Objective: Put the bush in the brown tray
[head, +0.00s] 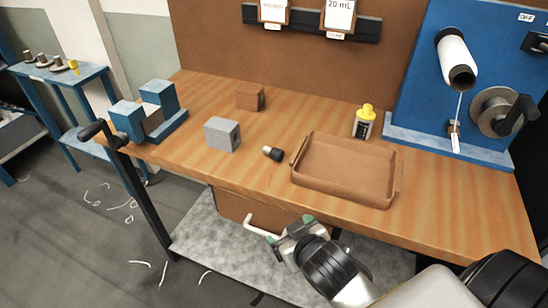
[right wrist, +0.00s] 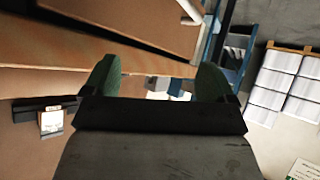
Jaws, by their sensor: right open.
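The brown tray (head: 345,190) lies empty on the wooden workbench, right of its middle. A small black cylindrical piece with a lighter end (head: 273,153), which looks like the bush, lies on the bench just left of the tray. My right gripper (head: 291,230) is below and in front of the bench's front edge, apart from both the tray and the piece. In the right wrist view its two green fingers (right wrist: 156,80) are spread wide with nothing between them. My left gripper is not in view.
A grey block (head: 222,135), a brown block (head: 250,97) and a blue fixture (head: 150,112) stand left on the bench. A yellow-capped bottle (head: 364,122) stands behind the tray. A blue winder panel (head: 470,80) is at right.

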